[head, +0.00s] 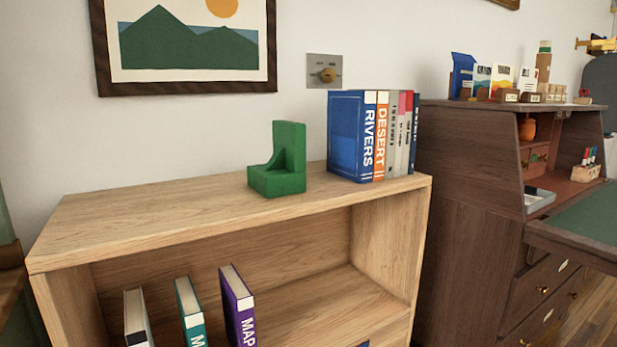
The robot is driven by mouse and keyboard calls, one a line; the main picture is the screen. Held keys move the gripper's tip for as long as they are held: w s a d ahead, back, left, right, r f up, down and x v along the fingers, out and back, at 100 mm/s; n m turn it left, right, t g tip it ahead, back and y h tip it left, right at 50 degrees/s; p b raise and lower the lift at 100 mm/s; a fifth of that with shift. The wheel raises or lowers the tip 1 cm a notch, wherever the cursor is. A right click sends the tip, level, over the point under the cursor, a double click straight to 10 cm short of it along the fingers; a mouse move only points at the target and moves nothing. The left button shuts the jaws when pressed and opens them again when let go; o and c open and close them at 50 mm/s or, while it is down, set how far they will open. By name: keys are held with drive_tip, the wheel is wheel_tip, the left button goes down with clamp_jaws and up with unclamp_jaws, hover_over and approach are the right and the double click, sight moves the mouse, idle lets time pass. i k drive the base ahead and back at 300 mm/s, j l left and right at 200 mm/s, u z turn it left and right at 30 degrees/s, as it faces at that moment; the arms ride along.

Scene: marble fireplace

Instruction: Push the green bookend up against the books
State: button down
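The green bookend (289,160) stands upright on the top of a light wooden bookcase (160,215). It is L-shaped, with its tall plate on the right and its low foot toward the left. A row of several upright books (350,135) stands to its right, with a blue book titled RIVERS at the near end and an orange-and-white DESERT spine beside it. A gap of bare shelf top lies between the bookend and the blue book. My gripper is not in view.
The shelf top left of the bookend is clear. The lower shelf holds a few leaning books (237,305). A dark wooden desk (465,190) stands close on the right.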

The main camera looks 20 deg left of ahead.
sight(284, 175)
drive_tip(key=k+u, duration=0.2)
drive_tip(key=u, duration=0.9)
drive_tip(key=i+j+u, duration=0.1)
drive_tip(key=j, duration=0.25)
drive_tip(key=i+j+u, duration=0.1)
drive_tip(key=j, duration=0.2)
